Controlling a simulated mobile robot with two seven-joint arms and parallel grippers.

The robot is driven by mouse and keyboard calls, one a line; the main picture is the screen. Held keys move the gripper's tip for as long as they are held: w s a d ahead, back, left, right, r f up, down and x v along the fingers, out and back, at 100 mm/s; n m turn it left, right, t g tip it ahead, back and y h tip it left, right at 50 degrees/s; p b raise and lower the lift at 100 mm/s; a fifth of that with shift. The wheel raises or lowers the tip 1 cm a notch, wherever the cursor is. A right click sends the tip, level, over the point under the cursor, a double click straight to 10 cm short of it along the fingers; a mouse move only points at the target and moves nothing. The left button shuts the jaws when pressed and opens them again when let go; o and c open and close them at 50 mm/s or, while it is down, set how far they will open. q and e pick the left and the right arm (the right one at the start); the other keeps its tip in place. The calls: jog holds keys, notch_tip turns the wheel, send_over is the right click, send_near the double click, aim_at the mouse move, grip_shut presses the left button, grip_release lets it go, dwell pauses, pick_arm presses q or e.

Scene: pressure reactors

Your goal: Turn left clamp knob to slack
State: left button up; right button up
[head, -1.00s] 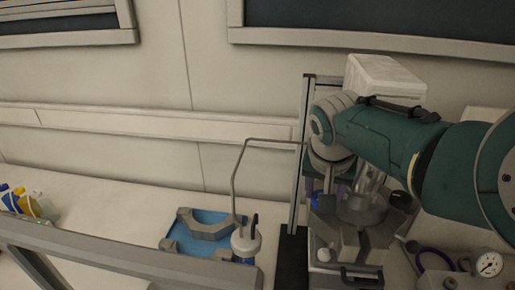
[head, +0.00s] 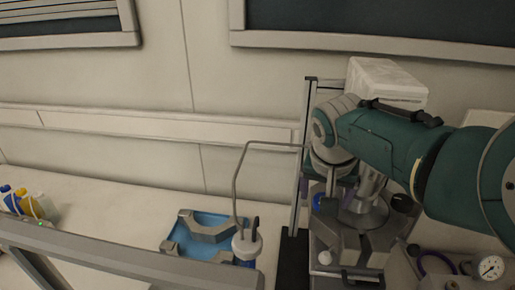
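The reactor (head: 365,212) is a metal vessel in a stand at the right of the head view. A black knob (head: 402,203) sits on its right side. A small blue round part (head: 318,202) shows at its left side, partly covered; I cannot tell whether it is the left clamp knob. My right arm comes in from the right, and its gripper (head: 338,180) points down over the reactor's left and back side. Its fingertips are too small and covered to show whether they are open or touching anything. My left gripper is not in view.
A blue tray with a grey holder (head: 205,225) lies left of the reactor. A white bottle with a bent tube (head: 246,245) stands between them. A pressure gauge (head: 490,268) is at bottom right. Bottles (head: 32,203) stand far left. The bench between is clear.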

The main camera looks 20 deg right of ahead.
jog(key=p+v, duration=0.2)
jog(key=v, duration=0.7)
jog(key=shift+s+a+r+p, duration=0.15)
jog(key=shift+r+p, duration=0.2)
